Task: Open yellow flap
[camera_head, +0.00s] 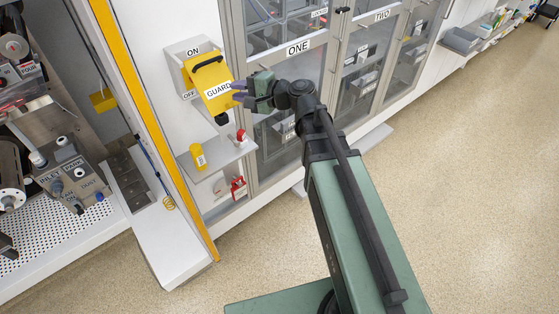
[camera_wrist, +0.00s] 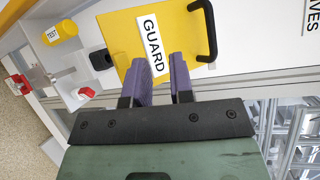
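The yellow flap (camera_head: 218,104), marked GUARD, covers the middle of a pale wall box (camera_head: 174,52) with ON and OFF labels. My gripper (camera_head: 236,91) is at the flap's right side. Its two purple fingers (camera_wrist: 161,58) stand apart with nothing between them, overlapping the flap's near edge in the wrist view. I cannot tell whether they touch it.
A shelf (camera_head: 224,158) below the box holds a yellow TEST cylinder (camera_head: 198,156) and a red-topped item (camera_head: 241,135). A red item (camera_head: 238,187) is lower down. Glass-fronted cabinets (camera_head: 298,72) stand right of the box, a yellow post (camera_head: 150,120) left. Floor is clear at the right.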

